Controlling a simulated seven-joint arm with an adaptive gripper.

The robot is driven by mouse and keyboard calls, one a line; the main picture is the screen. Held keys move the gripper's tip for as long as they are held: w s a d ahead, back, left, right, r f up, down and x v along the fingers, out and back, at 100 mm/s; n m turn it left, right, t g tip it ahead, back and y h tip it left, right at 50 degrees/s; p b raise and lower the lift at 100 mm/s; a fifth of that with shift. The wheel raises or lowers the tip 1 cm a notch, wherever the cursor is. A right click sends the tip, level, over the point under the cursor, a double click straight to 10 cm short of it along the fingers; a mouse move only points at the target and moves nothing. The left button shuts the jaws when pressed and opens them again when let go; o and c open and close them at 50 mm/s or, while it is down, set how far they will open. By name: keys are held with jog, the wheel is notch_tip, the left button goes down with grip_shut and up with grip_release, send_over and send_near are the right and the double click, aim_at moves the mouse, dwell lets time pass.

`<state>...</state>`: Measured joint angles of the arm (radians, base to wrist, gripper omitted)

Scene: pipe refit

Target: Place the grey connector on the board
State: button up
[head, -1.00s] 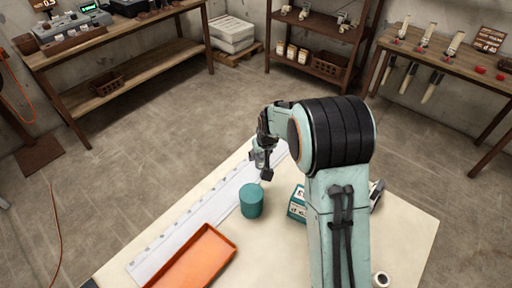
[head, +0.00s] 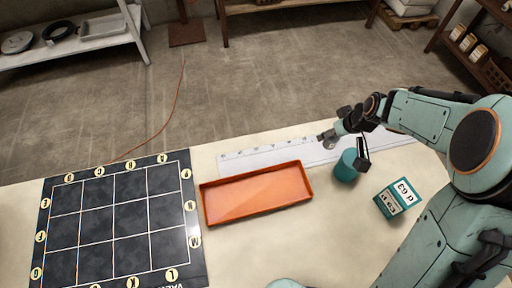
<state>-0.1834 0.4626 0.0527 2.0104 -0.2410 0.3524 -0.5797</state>
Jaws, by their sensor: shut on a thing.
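The board (head: 114,222) is a dark panel at the left of the table in the head view. Thin light lines divide it into squares, with round lettered markers along its edges; the squares I see are bare. My gripper (head: 345,147) is above the back of the table, well to the right of the board. It is shut on a small grey piece, apparently the grey connector (head: 327,139), at its left side. The piece is small and partly hidden by the gripper, so its shape is unclear.
An empty orange tray (head: 257,193) lies between the board and my gripper. A teal cylinder (head: 346,168) stands close below the gripper. A teal labelled box (head: 397,198) is to its right. A white ruled strip (head: 270,155) runs along the back edge.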

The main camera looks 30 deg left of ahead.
jog(key=s+a+r+n+g, duration=0.15)
jog(key=s+a+n, duration=0.45)
jog(key=s+a, duration=0.7)
jog(key=s+a+n+g, duration=0.3)
jog(key=s+a+n, duration=0.5)
jog(key=s, duration=0.9)
jog(key=shift+m, duration=0.6)
jog(key=w+a+f, duration=0.1)
jog(key=a+f, duration=0.2)
jog(key=a, duration=0.1)
jog(key=w+a+f, duration=0.1)
jog(key=a+f, duration=0.2)
jog(key=a, duration=0.2)
jog(key=w+a+f, duration=0.1)
jog(key=a+f, duration=0.2)
jog(key=a, duration=0.2)
jog(key=shift+a+f, duration=0.1)
jog(key=shift+f, duration=0.2)
jog(key=shift+w+d+x, duration=0.1)
jog(key=shift+w+x, duration=0.05)
jog(key=shift+x, duration=0.8)
jog(key=shift+w+d+x, duration=0.15)
jog(key=shift+x, duration=0.8)
jog(key=shift+f, duration=0.2)
jog(key=o, duration=1.1)
jog(key=shift+o, duration=0.2)
